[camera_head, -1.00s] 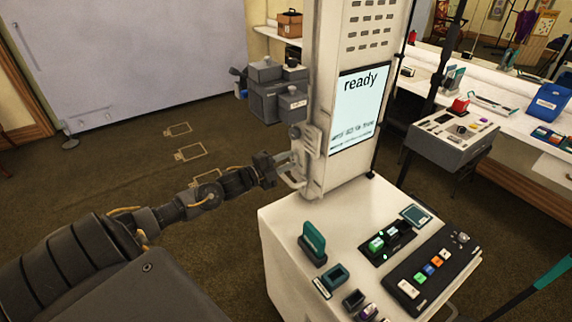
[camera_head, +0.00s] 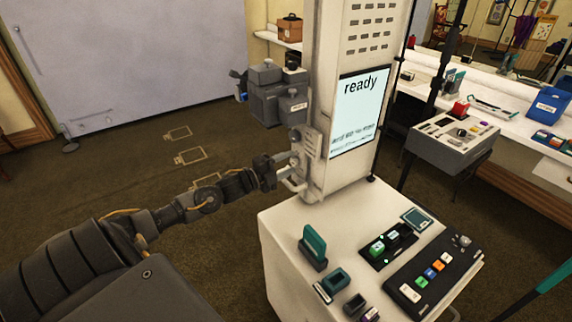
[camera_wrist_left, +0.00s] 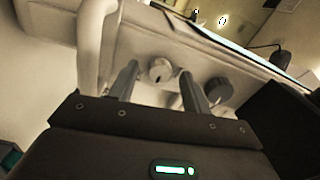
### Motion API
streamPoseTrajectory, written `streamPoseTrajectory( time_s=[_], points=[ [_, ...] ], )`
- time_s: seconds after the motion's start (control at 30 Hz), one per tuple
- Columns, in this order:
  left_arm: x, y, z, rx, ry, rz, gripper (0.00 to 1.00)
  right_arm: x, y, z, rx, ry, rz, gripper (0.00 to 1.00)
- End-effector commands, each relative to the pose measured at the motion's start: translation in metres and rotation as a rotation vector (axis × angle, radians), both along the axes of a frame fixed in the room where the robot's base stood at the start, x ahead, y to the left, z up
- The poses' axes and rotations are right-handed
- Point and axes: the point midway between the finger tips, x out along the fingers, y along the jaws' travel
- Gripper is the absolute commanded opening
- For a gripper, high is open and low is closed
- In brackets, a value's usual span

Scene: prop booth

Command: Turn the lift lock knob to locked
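The pale lift column (camera_head: 318,178) stands on a white cart and its screen reads "ready". In the left wrist view a pale round knob (camera_wrist_left: 160,69) with a dark mark sits on the column's side. A larger dark grey knob (camera_wrist_left: 217,89) is to its right. No label is readable, so I cannot tell the lock position. My left gripper (camera_head: 283,166) is at the column's side. In the wrist view its two fingers (camera_wrist_left: 158,76) are apart, one on each side of the pale knob; contact is not clear. My right gripper is not in view.
A pale curved handle (camera_wrist_left: 92,45) stands close left of the fingers. The cart top (camera_head: 285,222) holds a teal-handled block (camera_head: 314,243), a green-lit module (camera_head: 388,244) and a button panel (camera_head: 436,270). Grey boxes (camera_head: 268,105) are behind the column. Open carpet lies left.

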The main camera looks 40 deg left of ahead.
Motion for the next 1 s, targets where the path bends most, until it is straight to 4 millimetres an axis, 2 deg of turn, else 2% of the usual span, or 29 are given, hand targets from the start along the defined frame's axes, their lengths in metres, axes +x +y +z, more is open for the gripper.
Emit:
streamPoseTrajectory(
  time_s=[0.2, 0.33, 0.7, 1.0],
  points=[
    [-0.001, 0.000, 0.000, -0.001, 0.000, 0.000, 0.48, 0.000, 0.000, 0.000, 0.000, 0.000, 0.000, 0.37],
    [-0.008, 0.002, -0.002, -0.001, 0.001, 0.000, 0.48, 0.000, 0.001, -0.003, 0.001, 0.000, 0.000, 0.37],
    [-0.066, 0.019, -0.006, 0.001, 0.005, -0.002, 0.48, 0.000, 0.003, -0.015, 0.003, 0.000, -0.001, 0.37],
    [-0.098, 0.030, -0.005, -0.001, 0.001, 0.000, 0.48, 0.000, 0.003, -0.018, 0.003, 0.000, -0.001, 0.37]
  ],
)
